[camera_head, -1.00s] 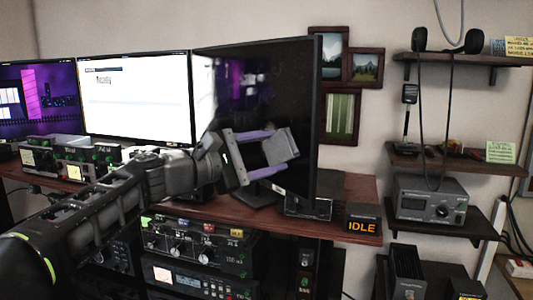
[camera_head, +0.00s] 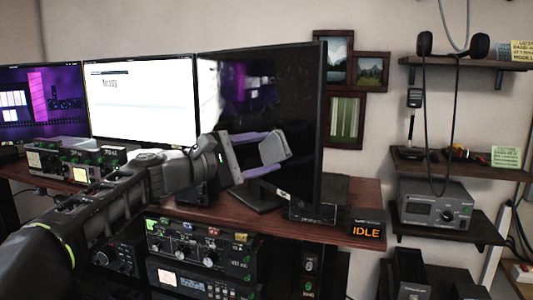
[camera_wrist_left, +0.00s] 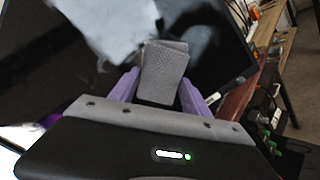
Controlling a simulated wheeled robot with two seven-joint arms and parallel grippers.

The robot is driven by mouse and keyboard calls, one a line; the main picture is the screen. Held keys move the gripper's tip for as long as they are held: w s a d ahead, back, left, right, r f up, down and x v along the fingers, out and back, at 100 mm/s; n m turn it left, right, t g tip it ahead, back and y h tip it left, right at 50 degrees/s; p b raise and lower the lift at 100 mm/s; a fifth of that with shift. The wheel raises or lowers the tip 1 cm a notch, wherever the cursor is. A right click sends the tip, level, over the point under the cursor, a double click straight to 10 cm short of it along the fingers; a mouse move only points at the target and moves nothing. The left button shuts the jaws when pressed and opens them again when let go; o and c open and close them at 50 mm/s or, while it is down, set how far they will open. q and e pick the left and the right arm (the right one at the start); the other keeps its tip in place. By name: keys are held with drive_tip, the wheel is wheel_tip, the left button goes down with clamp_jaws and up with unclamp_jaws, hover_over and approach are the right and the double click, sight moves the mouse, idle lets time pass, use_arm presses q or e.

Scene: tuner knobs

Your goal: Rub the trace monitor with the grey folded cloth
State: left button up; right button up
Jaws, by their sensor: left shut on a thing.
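The trace monitor appears to be the dark, angled screen (camera_head: 290,90) at the right of the row of screens; it shows purple and grey patches. A dark screen surface also fills much of the left wrist view (camera_wrist_left: 215,25), with a pale smeared patch at its top. My left gripper (camera_head: 268,152) is in front of the lower part of this screen, shut on the grey folded cloth (camera_head: 275,147). In the left wrist view the cloth (camera_wrist_left: 163,75) stands between the purple fingers. I cannot tell whether the cloth touches the screen. My right gripper is not in view.
A white-lit screen (camera_head: 140,100) stands left of the dark one. Radio units (camera_head: 200,250) sit below the wooden desk (camera_head: 355,210). An IDLE sign (camera_head: 366,231) stands at the desk's right end. Wall shelves (camera_head: 440,165) hold a headset (camera_head: 452,44) and a grey box (camera_head: 436,205).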

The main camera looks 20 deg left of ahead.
use_arm(q)
drive_tip(key=shift+w+a+p, duration=0.35)
drive_tip(key=shift+w+a, duration=0.2)
drive_tip(key=shift+a, duration=0.25)
drive_tip(key=shift+w+a+p, duration=0.35)
drive_tip(key=shift+w+a, duration=0.15)
drive_tip(key=shift+a, duration=0.3)
drive_tip(key=shift+r, duration=0.1)
drive_tip(key=shift+d, duration=0.1)
drive_tip(key=shift+s+d+b, duration=0.55)
drive_tip(key=shift+d+b, duration=0.05)
drive_tip(key=shift+d, duration=0.2)
drive_tip(key=shift+s+d, duration=0.45)
drive_tip(key=shift+d, duration=0.35)
